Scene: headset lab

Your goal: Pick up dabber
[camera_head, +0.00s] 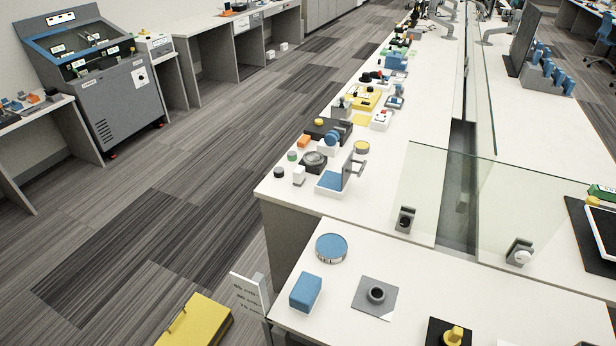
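Neither of my grippers shows in this view. I cannot tell for sure which thing is the dabber. On the near white table (450,285) stand a round tin with a blue top (331,247), a blue-topped block (305,292), a dark ring-shaped piece (376,294) on a grey square plate, and a yellow knob (453,335) on a black square base at the bottom edge. All of these stand apart from one another.
A long bench (275,185) behind holds many small coloured items. Glass panels (445,195) with clamps rise behind the near table. A yellow case (196,322) sits at the lower left, beside a small sign (246,296). The striped floor at left is clear.

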